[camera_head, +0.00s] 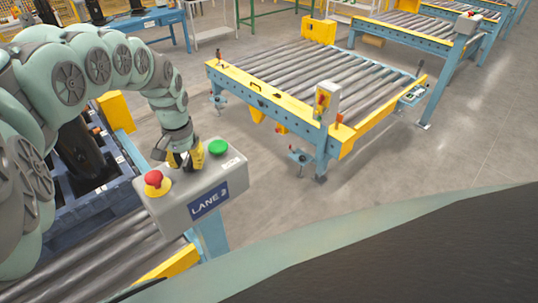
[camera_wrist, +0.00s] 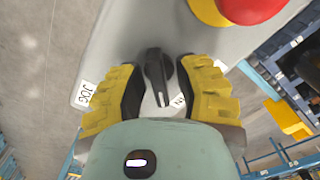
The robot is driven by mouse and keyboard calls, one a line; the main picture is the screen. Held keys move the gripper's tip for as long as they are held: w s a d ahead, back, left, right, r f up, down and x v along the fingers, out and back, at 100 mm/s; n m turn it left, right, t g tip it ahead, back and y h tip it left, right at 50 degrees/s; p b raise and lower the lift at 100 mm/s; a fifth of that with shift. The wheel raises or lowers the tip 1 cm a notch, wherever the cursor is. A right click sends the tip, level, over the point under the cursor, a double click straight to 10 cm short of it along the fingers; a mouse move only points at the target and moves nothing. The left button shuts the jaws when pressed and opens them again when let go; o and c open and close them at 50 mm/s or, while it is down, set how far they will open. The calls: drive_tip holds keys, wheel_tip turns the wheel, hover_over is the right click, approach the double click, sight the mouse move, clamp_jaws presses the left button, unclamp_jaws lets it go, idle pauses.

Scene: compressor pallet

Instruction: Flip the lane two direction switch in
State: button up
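The grey control box (camera_head: 208,190) has a blue sign reading LANE and what looks like a 2. A black rotary switch (camera_wrist: 155,72) sits on its top face, seen in the wrist view. My gripper (camera_head: 186,160) is over the box top, between the red and green buttons, and hides the switch in the head view. In the wrist view my gripper (camera_wrist: 160,78) is open, its two yellow fingers on either side of the knob with gaps showing. A JOG label (camera_wrist: 86,94) is at the left; another label (camera_wrist: 178,101) is partly hidden by the right finger.
A red mushroom button (camera_head: 153,178) on a yellow base and a green button (camera_head: 218,147) flank my gripper closely. Grey rollers (camera_head: 85,255) and a blue pallet (camera_head: 65,170) lie to the left. A separate roller conveyor (camera_head: 310,80) stands behind, across open floor.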

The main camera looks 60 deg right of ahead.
sight(186, 160)
drive_tip(key=shift+o, duration=0.7)
drive_tip(key=shift+r, duration=0.15)
wheel_tip(186, 160, up, 12)
idle(0.8)
